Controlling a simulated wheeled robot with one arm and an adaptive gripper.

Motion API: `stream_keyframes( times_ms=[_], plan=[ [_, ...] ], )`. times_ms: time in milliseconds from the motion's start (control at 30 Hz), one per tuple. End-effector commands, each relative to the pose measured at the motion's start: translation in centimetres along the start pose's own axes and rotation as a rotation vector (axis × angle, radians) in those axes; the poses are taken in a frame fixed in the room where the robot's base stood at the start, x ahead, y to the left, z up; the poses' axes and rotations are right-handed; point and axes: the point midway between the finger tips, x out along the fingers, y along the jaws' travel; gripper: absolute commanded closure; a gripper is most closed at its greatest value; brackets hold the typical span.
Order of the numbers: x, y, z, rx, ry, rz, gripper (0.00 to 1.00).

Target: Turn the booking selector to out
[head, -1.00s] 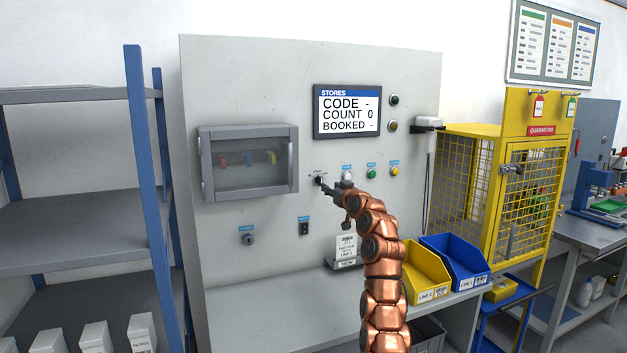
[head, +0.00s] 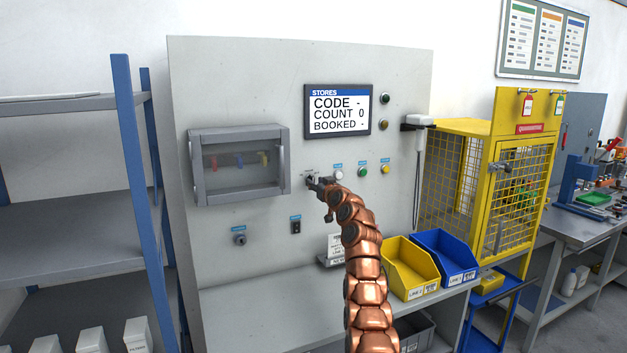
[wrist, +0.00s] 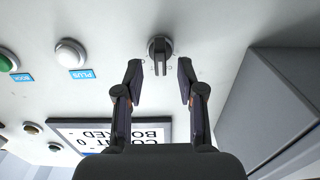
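The booking selector (wrist: 160,52) is a dark round knob with a raised grip bar on the grey panel. In the wrist view it lies just beyond and between my fingertips, with the bar pointing toward my gripper. My gripper (wrist: 160,82) is open, one finger on each side of the bar, with gaps showing. In the head view my gripper (head: 314,184) is at the panel and partly covers the selector (head: 309,180). The selector's markings are too small to read. The STORES display (head: 337,111) reads CODE -, COUNT 0, BOOKED -.
A white button (head: 338,174), a green button (head: 362,171) and a yellow button (head: 385,169) sit right of the selector. A clear-fronted box (head: 239,196) juts out to its left. Yellow (head: 402,274) and blue (head: 458,269) bins stand on the shelf below.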

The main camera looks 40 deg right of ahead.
Motion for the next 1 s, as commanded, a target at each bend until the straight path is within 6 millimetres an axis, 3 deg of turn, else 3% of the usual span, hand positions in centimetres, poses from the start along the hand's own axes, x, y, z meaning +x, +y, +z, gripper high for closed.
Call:
stream_keyframes(
  times_ms=[400,867,1000],
  plan=[
    [2.2,-0.2,-0.4,-0.002,0.002,-0.003,0.61],
    [2.5,-0.1,-0.1,0.000,0.001,0.000,0.61],
    [2.5,-0.1,-0.1,0.000,0.001,0.000,0.74]
  ],
)
